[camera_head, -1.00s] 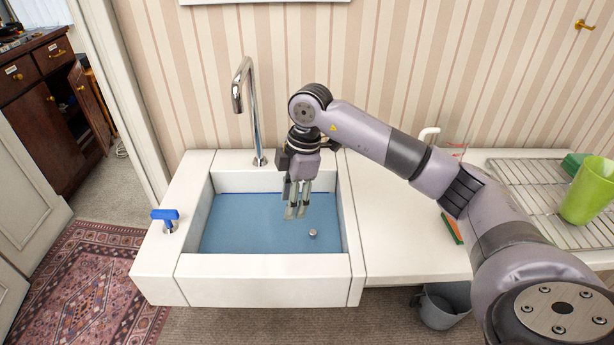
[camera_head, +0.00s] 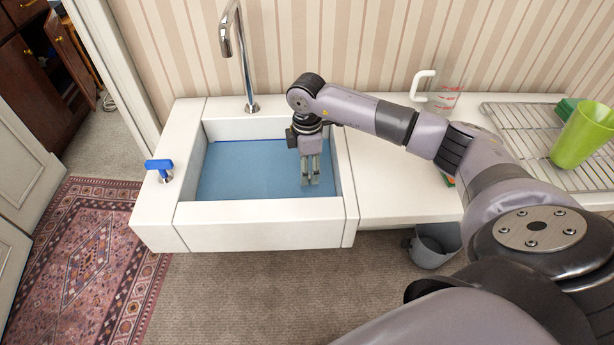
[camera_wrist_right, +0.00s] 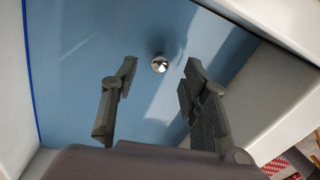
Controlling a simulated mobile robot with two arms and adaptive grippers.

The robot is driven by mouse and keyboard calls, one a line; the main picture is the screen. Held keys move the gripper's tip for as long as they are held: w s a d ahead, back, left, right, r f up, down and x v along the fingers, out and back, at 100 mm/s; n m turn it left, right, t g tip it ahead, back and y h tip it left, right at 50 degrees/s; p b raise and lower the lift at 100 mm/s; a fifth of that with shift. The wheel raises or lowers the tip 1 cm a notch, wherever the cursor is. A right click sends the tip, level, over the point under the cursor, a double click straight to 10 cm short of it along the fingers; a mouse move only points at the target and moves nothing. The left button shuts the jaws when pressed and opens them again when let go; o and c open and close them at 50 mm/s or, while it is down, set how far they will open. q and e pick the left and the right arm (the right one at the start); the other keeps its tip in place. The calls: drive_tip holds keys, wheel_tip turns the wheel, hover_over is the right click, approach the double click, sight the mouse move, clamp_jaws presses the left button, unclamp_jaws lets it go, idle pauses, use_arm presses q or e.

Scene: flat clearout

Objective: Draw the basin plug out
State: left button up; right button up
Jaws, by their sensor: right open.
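The white basin (camera_head: 262,224) holds blue water (camera_head: 236,170). The plug's round silver knob (camera_wrist_right: 159,64) shows in the right wrist view, ahead of the fingertips and between their lines. In the head view the knob is hidden, apparently behind my right gripper. My right gripper (camera_head: 311,181) points down into the right part of the basin, with its fingers apart and empty. In the right wrist view the open fingers (camera_wrist_right: 157,80) stand on either side, short of the knob and not touching it. My left gripper is not in view.
A chrome tap (camera_head: 243,60) stands behind the basin, and a blue-handled valve (camera_head: 159,167) is on its left ledge. To the right are a measuring jug (camera_head: 443,97), a wire rack (camera_head: 525,130) and a green cup (camera_head: 583,137). A grey bucket (camera_head: 434,246) stands below.

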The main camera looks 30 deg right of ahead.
drive_tip(key=shift+f, duration=2.25)
clamp_jaws()
